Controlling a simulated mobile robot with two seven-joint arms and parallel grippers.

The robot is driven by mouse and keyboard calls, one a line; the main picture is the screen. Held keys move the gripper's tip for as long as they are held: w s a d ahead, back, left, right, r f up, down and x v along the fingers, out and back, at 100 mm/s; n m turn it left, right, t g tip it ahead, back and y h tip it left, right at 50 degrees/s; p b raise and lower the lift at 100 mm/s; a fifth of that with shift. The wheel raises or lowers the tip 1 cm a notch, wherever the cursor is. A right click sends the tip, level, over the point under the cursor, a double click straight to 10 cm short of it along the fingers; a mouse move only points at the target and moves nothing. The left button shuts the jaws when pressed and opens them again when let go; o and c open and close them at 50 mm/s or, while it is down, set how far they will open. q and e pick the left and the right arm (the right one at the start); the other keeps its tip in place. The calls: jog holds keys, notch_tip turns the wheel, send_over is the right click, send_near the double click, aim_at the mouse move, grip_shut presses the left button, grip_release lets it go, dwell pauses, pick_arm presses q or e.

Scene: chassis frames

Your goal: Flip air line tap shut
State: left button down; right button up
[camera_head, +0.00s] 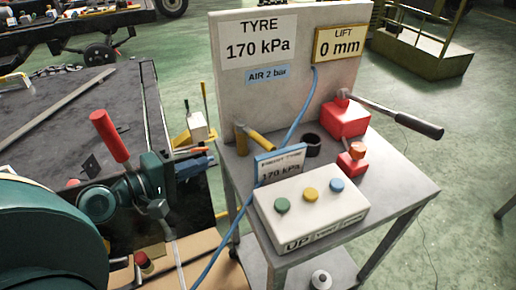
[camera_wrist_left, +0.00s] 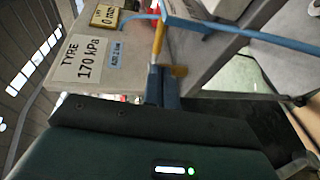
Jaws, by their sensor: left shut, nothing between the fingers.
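The air line tap shows as a brass stub (camera_head: 240,138) with a yellow lever (camera_head: 259,141) slanting down to the right. It stands at the left rear of the grey trolley top, in front of the white panel. In the left wrist view its yellow parts (camera_wrist_left: 158,40) show just beyond my fingertips. My left gripper (camera_head: 206,161) has blue fingers and is shut and empty. It is left of the tap with a small gap in the head view. In the left wrist view the shut fingers (camera_wrist_left: 163,75) meet the tap's outline; I cannot tell whether they touch. My right gripper is not in view.
A blue hose (camera_head: 297,120) runs down from the panel (camera_head: 228,97) past the tap. A small sign (camera_head: 279,165) and a button box (camera_head: 312,205) stand in front. A red jack with a black-gripped lever (camera_head: 347,118) is at right. A dark bench (camera_head: 60,135) lies left.

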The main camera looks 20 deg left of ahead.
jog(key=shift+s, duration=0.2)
pick_arm(q)
jog(key=shift+w+r, duration=0.1)
jog(key=p, duration=0.2)
send_near(259, 143)
jog(key=x, duration=0.6)
jog(key=shift+w+d, duration=0.1)
jog(key=shift+w, duration=0.3)
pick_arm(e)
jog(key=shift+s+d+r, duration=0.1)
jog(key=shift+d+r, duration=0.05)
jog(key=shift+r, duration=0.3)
